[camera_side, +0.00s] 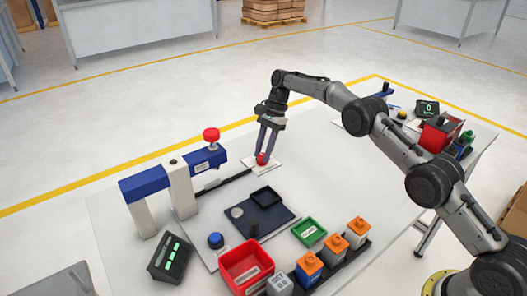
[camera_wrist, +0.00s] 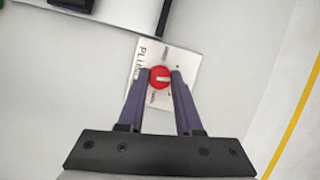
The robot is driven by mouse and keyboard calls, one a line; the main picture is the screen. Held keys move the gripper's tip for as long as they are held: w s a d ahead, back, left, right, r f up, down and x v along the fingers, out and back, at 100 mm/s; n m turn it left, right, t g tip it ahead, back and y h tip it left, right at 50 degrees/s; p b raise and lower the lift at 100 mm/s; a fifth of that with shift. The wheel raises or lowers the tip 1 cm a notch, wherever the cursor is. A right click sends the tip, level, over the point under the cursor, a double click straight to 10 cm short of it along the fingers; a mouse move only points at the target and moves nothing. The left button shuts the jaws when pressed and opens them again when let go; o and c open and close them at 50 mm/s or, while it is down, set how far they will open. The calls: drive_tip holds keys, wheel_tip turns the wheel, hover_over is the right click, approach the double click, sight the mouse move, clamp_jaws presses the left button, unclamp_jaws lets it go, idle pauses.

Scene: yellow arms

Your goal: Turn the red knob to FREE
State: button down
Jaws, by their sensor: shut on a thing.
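The red knob (camera_wrist: 160,77) sits on a white label plate (camera_wrist: 182,58) on the pale table. It has a white pointer bar that lies roughly level across it in the wrist view. The plate's printing is partly hidden by a finger and too small to read fully; I cannot make out FREE. My gripper (camera_wrist: 159,80) is shut on the knob, one finger on each side. In the side view my gripper (camera_side: 264,156) reaches down to the knob (camera_side: 261,160) from above, and the plate (camera_side: 272,166) shows around it.
A blue-and-white frame with a red mushroom-shaped top (camera_side: 211,134) stands left of the knob. A dark tray (camera_side: 275,225), a red bin (camera_side: 245,268), a green tray (camera_side: 309,231) and several orange-topped containers (camera_side: 334,245) lie nearer the camera. The table around the plate is mostly clear.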

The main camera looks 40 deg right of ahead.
sight(260, 157)
drive_tip(key=shift+n, duration=0.5)
drive_tip(key=c, duration=0.6)
unclamp_jaws()
drive_tip(key=shift+r, duration=0.1)
drive_tip(key=shift+r, duration=1.55)
drive_tip(key=shift+s+r, duration=0.65)
drive_tip(key=shift+r, duration=0.15)
drive_tip(key=s+r, duration=0.2)
drive_tip(key=s, duration=0.2)
drive_tip(key=s+r, duration=0.3)
drive_tip(key=s, duration=0.1)
drive_tip(key=s+d+r, duration=0.1)
drive_tip(key=s+r, duration=0.2)
drive_tip(key=s, duration=0.1)
drive_tip(key=shift+s+r, duration=0.1)
drive_tip(key=shift+s, duration=0.2)
